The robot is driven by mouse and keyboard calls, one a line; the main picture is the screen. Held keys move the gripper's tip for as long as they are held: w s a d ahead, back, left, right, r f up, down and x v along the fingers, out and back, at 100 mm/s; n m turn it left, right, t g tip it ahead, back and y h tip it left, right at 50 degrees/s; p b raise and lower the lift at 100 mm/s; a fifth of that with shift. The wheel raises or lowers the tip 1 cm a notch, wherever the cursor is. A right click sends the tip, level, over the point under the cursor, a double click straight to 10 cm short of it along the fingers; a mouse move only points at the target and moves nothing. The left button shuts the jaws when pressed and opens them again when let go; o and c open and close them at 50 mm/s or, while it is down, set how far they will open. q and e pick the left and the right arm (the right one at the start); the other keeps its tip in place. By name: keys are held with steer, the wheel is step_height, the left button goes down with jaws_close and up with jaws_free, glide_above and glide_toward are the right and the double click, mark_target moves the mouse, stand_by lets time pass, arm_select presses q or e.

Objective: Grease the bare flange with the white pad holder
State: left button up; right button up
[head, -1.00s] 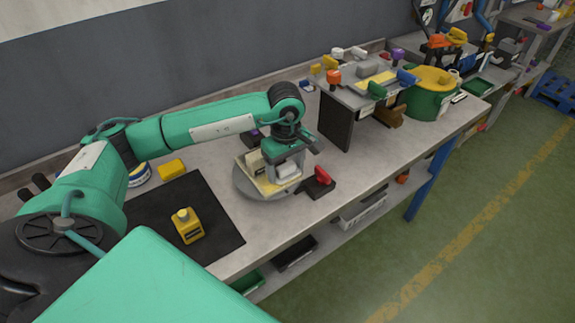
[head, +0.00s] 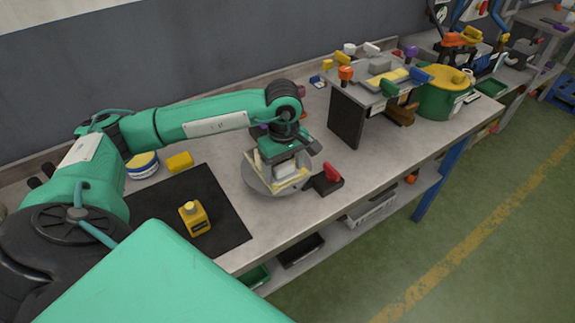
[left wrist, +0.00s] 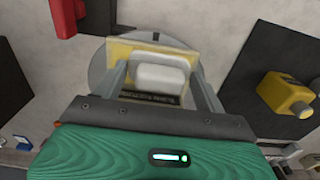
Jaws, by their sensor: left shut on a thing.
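The turntable (head: 258,183) is a round grey disc on the bench, with a cream-yellow square piece (head: 262,174) on it. The disc (left wrist: 103,75) and the yellow piece (left wrist: 122,52) also show in the left wrist view. My left gripper (head: 287,170) points down over the turntable, shut on the white pad holder (left wrist: 160,74), a pale rounded block between its fingers. The holder (head: 286,170) is at the yellow piece; I cannot tell whether it touches. I cannot make out which face is the bare flange. My right gripper is not in view.
A red-topped black block (head: 331,173) stands close to the disc's right. A yellow bottle (head: 194,219) stands on a black mat (head: 225,224). A yellow block (head: 180,161) and a tin (head: 142,166) lie behind. A raised stand (head: 347,120) is at the right.

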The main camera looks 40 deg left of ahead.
arm_select(q)
steer(key=shift+s+a+r, duration=0.1)
steer(key=shift+s+a, duration=0.05)
steer(key=shift+s, duration=0.25)
steer(key=shift+s+a+b, duration=0.2)
steer(key=shift+s+b, duration=0.1)
steer(key=shift+s, duration=0.15)
steer(key=shift+s+a, duration=0.2)
steer(key=shift+s, duration=0.3)
steer(key=shift+w+d+f+b, duration=0.1)
steer(key=shift+w+d+b, duration=0.2)
steer(key=shift+w, duration=0.2)
steer(key=shift+w+d+f+b, duration=0.15)
steer(key=shift+w+b, duration=0.1)
steer(key=shift+w, duration=0.2)
